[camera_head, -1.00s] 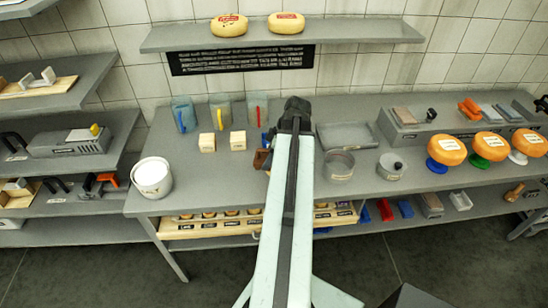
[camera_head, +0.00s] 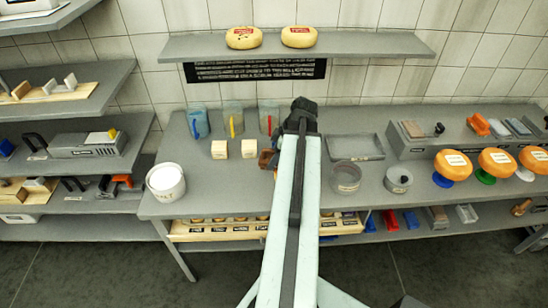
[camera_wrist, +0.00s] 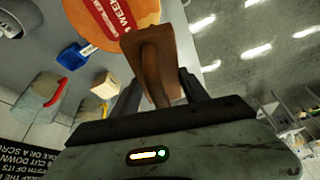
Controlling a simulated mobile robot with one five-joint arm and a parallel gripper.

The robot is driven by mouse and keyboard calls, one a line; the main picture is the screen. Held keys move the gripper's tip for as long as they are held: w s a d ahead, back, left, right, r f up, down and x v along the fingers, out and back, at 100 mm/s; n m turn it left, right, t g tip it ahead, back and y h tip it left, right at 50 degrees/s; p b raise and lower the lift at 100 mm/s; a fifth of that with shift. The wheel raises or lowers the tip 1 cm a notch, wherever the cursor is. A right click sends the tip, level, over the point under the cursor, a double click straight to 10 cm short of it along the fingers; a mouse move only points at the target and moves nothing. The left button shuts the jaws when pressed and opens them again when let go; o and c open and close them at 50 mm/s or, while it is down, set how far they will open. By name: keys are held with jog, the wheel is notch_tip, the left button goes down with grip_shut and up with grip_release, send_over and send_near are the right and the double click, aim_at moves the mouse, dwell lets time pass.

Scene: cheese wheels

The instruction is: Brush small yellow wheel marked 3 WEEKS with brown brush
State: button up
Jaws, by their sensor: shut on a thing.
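My gripper (camera_wrist: 155,95) is shut on the brown brush (camera_wrist: 155,60), which points away from it in the wrist view. Just past the brush is a rounded orange-yellow wheel (camera_wrist: 90,12) with a red band. In the head view my arm hides most of the gripper. A small brown patch (camera_head: 267,158) shows at the arm's left edge over the table. Two yellow wheels (camera_head: 243,37) (camera_head: 299,36) with red labels sit on the upper shelf.
On the grey table (camera_head: 345,215) are two cream blocks (camera_head: 219,149) (camera_head: 249,148), several clear cups with coloured handles, a white tub (camera_head: 166,182), a tray (camera_head: 355,148) and round tins. Several orange wheels (camera_head: 452,164) stand at the right. Shelves (camera_head: 60,70) are on the left.

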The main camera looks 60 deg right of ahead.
jog(key=shift+r, duration=0.35)
notch_tip(320, 180, up, 3)
jog(key=p, duration=0.3)
jog(key=shift+r, duration=0.1)
jog(key=shift+f, duration=0.2)
